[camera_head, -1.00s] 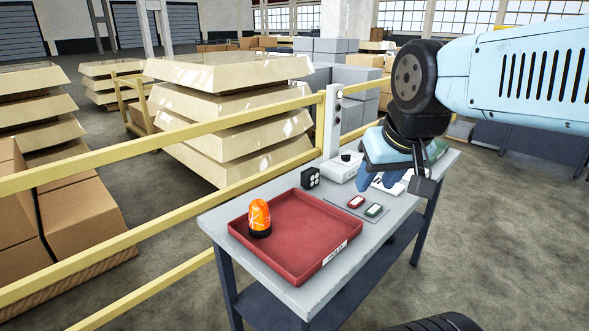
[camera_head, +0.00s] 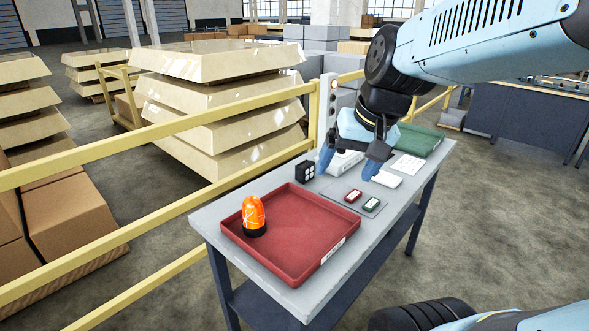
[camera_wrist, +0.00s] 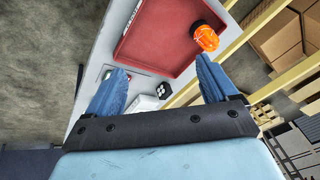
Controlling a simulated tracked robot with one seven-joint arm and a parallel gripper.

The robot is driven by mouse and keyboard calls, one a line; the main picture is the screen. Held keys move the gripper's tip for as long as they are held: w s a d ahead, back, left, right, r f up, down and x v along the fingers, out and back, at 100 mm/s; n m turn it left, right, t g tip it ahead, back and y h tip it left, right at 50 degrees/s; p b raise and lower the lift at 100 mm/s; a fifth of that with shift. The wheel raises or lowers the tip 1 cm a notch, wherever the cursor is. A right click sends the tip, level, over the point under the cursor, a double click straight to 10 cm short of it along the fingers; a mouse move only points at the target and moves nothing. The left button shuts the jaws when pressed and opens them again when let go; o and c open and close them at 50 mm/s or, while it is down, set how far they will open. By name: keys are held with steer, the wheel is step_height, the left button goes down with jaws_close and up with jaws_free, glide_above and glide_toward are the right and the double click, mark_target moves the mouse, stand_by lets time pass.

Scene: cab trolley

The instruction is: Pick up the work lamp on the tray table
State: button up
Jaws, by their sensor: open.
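The work lamp (camera_head: 305,171) looks like a small black box with several round white lights on its face. It stands on the grey tray table (camera_head: 216,223), behind the red tray, near the yellow rail. It also shows in the wrist view (camera_wrist: 165,90), between my blue fingers and beyond their tips. My gripper (camera_head: 348,166) is open and empty, above the table and to the right of the lamp, apart from it. The fingers (camera_wrist: 162,76) are spread wide in the wrist view.
A red tray (camera_head: 300,240) holds an orange beacon (camera_head: 254,214). Red and green switches (camera_head: 362,200) lie on a grey plate right of the lamp. A white box (camera_head: 345,163), a green tray (camera_head: 420,140) and a yellow rail (camera_head: 150,138) are close by.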

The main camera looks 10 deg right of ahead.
steer(key=shift+o, duration=1)
steer(key=w+a+f+m+g+y, duration=0.1)
steer(key=w+a+f+m+y, duration=0.1)
steer(key=w, duration=0.3)
steer(key=w+a+f+m+g+y, duration=0.1)
steer(key=w+a+f+m+y, duration=0.1)
steer(key=w, duration=0.3)
steer(key=shift+w+a+f+m+y, duration=0.35)
steer(key=shift+a+y, duration=0.25)
steer(key=shift+a, duration=0.2)
steer(key=w+f+m+t+y, duration=0.1)
steer(key=w+f+m+y, duration=0.15)
steer(key=w, duration=0.35)
steer(key=w+f+m+t+y, duration=0.1)
steer(key=w+f+m+y, duration=0.2)
steer(key=w, duration=0.4)
steer(key=m+t+h, duration=0.2)
steer(key=m+t, duration=0.9)
steer(key=m, duration=0.5)
glide_toward(300, 163)
steer(key=w, duration=0.2)
steer(key=shift+w+a+r, duration=0.2)
steer(key=shift+w+r, duration=0.1)
steer(key=shift+r, duration=0.05)
steer(key=shift+w+a+f+m, duration=0.2)
steer(key=shift+a+f+m, duration=0.15)
steer(key=shift+f+m, duration=0.1)
steer(key=shift+x, duration=3.65)
steer(key=shift+d+f, duration=0.15)
steer(key=shift+c, duration=0.2)
